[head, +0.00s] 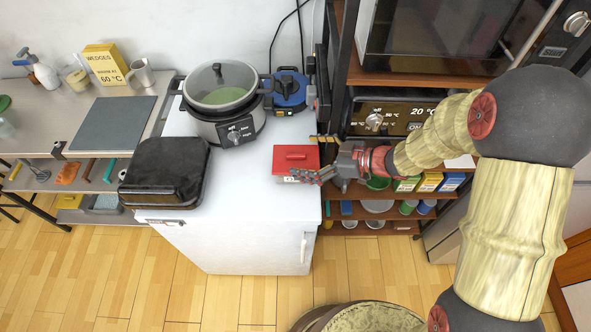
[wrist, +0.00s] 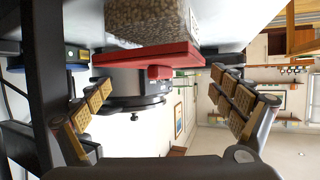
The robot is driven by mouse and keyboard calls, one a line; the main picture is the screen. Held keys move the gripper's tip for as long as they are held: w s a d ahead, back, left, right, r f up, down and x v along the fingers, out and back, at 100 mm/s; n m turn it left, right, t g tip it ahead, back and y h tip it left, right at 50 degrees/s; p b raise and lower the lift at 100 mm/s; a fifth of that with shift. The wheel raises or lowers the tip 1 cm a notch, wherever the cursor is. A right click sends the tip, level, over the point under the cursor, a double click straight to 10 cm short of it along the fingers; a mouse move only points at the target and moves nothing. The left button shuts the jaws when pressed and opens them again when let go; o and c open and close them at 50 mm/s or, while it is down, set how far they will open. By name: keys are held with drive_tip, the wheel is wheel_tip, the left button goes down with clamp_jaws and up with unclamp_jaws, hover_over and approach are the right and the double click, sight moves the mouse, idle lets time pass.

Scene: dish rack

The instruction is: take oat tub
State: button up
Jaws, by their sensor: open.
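The oat tub has a flat red lid (head: 295,158) with a raised handle, and it stands near the right edge of the white counter in the head view. My gripper (head: 307,156) is open at the tub's right side, one finger towards the back and one towards the front. In the wrist view my gripper (wrist: 164,84) has its fingers spread, with the tub ahead of the gap. I cannot see any contact.
A slow cooker (head: 222,98) and a blue appliance (head: 288,91) stand behind the tub, with a black grill (head: 165,171) to the left. Right of the counter is a wooden shelf unit (head: 413,79) with an oven. The counter between grill and tub is clear.

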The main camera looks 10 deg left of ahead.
drive_tip(key=shift+w+a+f, duration=0.1)
drive_tip(key=shift+a+f, duration=0.1)
drive_tip(key=shift+a, duration=0.45)
drive_tip(key=c, duration=2.3)
drive_tip(key=shift+c, duration=0.6)
